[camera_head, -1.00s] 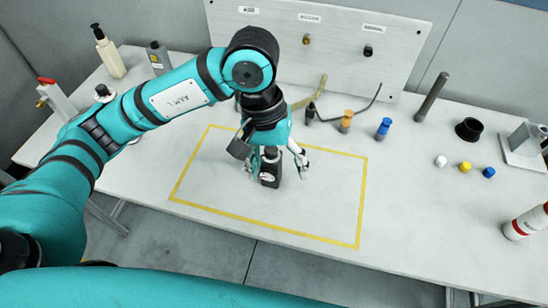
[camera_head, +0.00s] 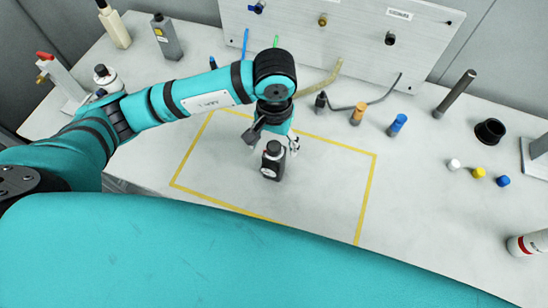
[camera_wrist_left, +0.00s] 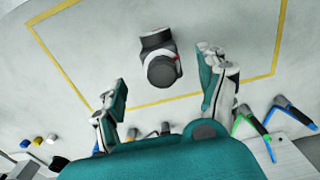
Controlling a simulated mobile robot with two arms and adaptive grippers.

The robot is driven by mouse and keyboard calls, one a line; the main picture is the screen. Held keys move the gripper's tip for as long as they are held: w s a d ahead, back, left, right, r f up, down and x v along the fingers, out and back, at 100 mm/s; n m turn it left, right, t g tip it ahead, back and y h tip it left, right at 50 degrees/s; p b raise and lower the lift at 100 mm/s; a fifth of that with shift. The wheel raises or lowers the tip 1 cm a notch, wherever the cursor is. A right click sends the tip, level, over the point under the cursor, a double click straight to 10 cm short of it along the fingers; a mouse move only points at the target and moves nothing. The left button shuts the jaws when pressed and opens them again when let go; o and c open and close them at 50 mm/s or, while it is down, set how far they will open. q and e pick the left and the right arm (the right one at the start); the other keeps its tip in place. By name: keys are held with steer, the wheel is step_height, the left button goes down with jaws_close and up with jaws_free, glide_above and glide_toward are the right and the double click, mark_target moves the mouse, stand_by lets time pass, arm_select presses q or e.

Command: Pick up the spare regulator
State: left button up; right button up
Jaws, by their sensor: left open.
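A small black regulator with a grey-white collar and a white face (camera_head: 272,164) stands on the white table, inside a yellow taped rectangle (camera_head: 372,182). I take it to be the spare regulator. My left gripper (camera_head: 274,146) is just behind and above it, partly hidden by its own wrist. In the left wrist view the gripper (camera_wrist_left: 165,90) is open and empty. The regulator (camera_wrist_left: 160,68) shows there beyond the fingertips, roughly between their lines, with a visible gap to each finger. My right gripper is not in view.
A grey panel (camera_head: 350,45) with fittings stands at the back. Orange (camera_head: 357,115) and blue (camera_head: 398,124) connectors and a hose lie before it. Small caps (camera_head: 479,172) and a black cup (camera_head: 489,131) are at right. Bottles (camera_head: 165,38) stand at left. The taped area is otherwise clear.

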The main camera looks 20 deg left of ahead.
mark_target(274, 158)
arm_select(q)
step_height(274, 158, down, 2)
steer(key=shift+f+p, duration=0.1)
steer(key=shift+p, duration=0.2)
steer(key=shift+f+p, duration=0.3)
step_height(274, 158, down, 4)
steer(key=shift+s+a+r+p, duration=0.1)
steer(key=shift+r+p, duration=0.1)
steer(key=shift+p, duration=0.7)
steer(key=shift+f, duration=0.45)
steer(key=c, duration=0.7)
jaws_close()
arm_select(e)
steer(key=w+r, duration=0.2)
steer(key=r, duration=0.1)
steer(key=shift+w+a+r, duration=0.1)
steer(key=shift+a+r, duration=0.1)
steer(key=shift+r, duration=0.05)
